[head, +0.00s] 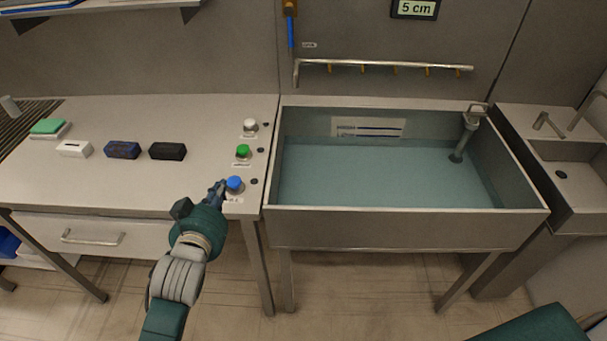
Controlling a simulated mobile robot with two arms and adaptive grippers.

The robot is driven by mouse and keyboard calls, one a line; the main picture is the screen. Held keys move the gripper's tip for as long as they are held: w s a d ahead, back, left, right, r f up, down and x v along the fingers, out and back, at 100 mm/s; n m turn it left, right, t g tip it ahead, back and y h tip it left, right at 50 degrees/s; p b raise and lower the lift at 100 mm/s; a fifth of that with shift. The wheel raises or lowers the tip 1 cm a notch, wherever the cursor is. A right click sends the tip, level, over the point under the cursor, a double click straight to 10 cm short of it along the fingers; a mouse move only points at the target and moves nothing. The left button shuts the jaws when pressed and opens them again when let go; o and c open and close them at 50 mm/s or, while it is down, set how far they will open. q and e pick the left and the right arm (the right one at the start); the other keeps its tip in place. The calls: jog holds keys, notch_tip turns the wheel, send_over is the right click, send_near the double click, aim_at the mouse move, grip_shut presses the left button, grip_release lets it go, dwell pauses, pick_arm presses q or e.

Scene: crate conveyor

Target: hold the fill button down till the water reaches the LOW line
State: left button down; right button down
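The sink basin (400,228) holds blue-green water (380,180). A white level plate (368,128) with dark lines is on its back wall. The water surface lies below the plate's lines; their lettering is too small to read. A blue button (235,183), a green button (243,151) and a white button (250,125) stand on the counter's right end. Their labels are unreadable, so I cannot tell which is fill. My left gripper (219,188) looks shut and empty, its tips at the blue button's left side. I cannot tell if it presses it. My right gripper is out of view.
A display (415,8) reads 5 cm. A pipe with nozzles (385,66) runs above the basin. A standpipe (465,137) stands in its right side. On the counter (110,185) lie a white box (74,149), two dark blocks and a green sponge (48,126).

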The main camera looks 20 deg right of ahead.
aim_at(234, 183)
pick_arm(q)
jog(key=shift+s+r+t+b, duration=0.1)
jog(key=shift+s+t+b, duration=0.2)
jog(key=shift+s+b, duration=0.05)
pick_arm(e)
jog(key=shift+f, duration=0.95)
